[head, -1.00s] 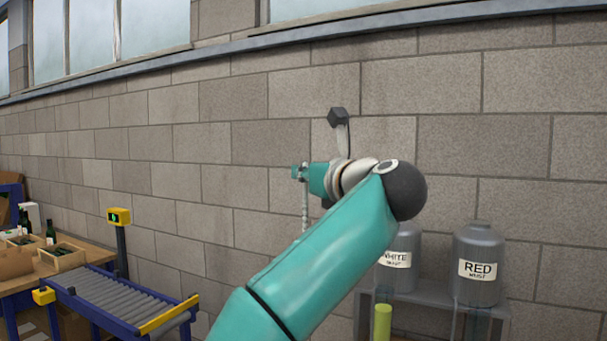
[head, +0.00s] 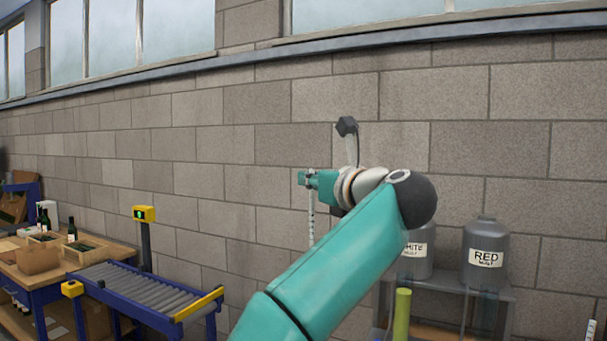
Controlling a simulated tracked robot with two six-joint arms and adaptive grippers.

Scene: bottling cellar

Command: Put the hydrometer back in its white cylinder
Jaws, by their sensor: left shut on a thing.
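My left gripper (head: 306,178) is at the end of the teal arm that rises through the middle of the head view. It is shut on the hydrometer (head: 311,218), a thin pale rod that hangs roughly upright below the fingers, in front of the wall. The arm covers part of the scene behind it. I cannot make out the white cylinder for certain. A yellow-green tube (head: 402,314) stands at the bottom, right of the arm. My right gripper is not in view.
Grey vessels labelled WHITE (head: 415,258) and RED (head: 485,259) stand on a grey stand at the right. A thin pale marked rod (head: 590,329) shows at the lower right edge. A roller conveyor (head: 140,290) and a bench with bottles (head: 72,231) are at the left.

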